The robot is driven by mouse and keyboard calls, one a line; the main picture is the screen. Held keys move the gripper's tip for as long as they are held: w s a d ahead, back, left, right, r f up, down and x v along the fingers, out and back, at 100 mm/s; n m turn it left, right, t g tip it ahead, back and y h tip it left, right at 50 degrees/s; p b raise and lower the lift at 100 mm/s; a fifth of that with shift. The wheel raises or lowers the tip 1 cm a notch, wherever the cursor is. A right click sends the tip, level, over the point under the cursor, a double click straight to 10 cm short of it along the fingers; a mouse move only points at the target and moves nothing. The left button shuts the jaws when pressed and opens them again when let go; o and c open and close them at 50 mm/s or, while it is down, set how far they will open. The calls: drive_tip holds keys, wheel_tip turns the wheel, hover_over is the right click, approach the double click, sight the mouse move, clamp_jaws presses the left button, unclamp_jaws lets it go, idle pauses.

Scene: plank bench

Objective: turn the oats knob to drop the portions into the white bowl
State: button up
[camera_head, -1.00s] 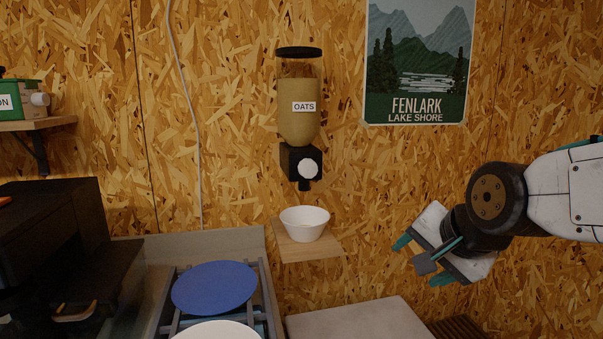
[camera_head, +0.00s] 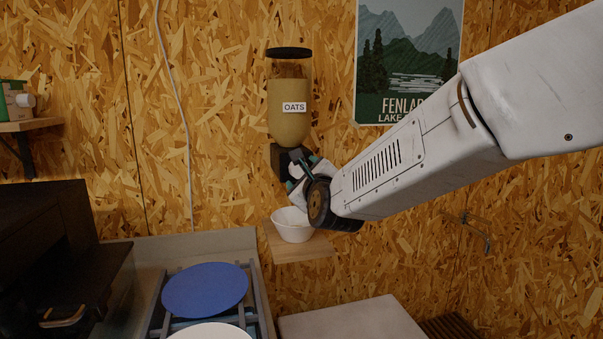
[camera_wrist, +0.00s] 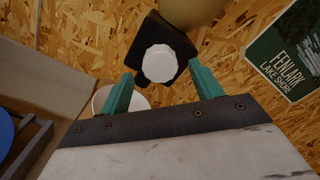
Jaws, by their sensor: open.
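The oats dispenser (camera_head: 289,112) is mounted on the wall, with a tan body, a label reading OATS and a black block at its foot. Its white knob (camera_wrist: 160,63) shows in the wrist view, just beyond and between my fingertips. My gripper (camera_wrist: 163,82) is open, its two teal fingers on either side of the knob's line, apart from it as far as I can tell.
A blue plate (camera_head: 205,289) and a white plate (camera_head: 211,332) sit on a rack at lower left. A dark machine (camera_head: 55,260) stands at far left. A light slab (camera_head: 352,322) lies at lower right. A poster (camera_head: 410,60) hangs at right.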

sight(299, 169)
drive_tip(key=shift+x, duration=1.15)
drive_tip(key=shift+c, duration=0.2)
drive_tip(key=c, duration=0.9)
